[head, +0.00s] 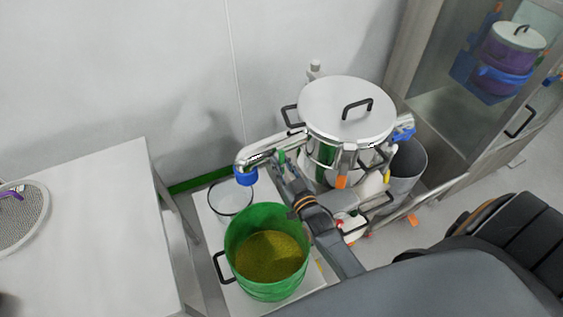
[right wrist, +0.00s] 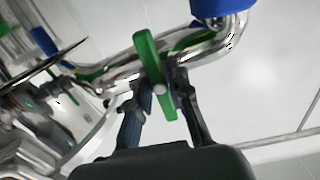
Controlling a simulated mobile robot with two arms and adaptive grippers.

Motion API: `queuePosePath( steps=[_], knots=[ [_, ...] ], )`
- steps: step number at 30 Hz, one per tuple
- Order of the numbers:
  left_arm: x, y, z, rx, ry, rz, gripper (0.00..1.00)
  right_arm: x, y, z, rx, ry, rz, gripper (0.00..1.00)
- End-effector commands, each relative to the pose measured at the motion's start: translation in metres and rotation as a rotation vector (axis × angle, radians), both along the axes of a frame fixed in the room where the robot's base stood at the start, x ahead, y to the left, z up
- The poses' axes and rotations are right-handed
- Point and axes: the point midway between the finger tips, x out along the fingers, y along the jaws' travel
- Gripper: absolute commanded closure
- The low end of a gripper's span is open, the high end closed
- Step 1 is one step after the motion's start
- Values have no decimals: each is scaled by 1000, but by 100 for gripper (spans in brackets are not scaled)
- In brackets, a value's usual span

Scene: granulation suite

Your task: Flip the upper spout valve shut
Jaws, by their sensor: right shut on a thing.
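A steel vessel with a lid (head: 345,112) stands right of centre in the head view. A bent steel spout pipe (head: 262,150) runs left from it to a blue end (head: 246,177). The green valve lever (right wrist: 149,60) crosses this pipe at a steep angle in the right wrist view; only a small part shows in the head view (head: 282,156). My right gripper (right wrist: 164,88) is shut on the lever, a fingertip on each side; it also shows in the head view (head: 284,170). The blue end shows at the wrist view's top (right wrist: 218,8). My left gripper is out of view.
A green bucket (head: 240,273) of yellow-green granules stands below the spout, next to a clear round container (head: 230,198). A white table (head: 110,240) is at left with a round sieve (head: 22,215). A grey bin (head: 408,165) and a glass-fronted cabinet (head: 440,110) are at right.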

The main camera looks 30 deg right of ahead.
Motion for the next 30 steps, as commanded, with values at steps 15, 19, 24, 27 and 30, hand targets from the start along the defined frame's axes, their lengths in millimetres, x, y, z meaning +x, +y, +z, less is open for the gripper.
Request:
queuePosePath(
  steps=[15,19,24,27,30],
  knots=[
    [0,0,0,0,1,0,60,0,1,-1,21,2,1,100],
    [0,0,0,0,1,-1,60,0,1,-1,21,1,1,59],
    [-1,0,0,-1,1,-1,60,0,0,-1,20,0,1,58],
    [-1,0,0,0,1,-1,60,0,0,0,20,0,0,58],
    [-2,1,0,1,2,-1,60,-4,0,-1,20,1,0,58]
  ],
)
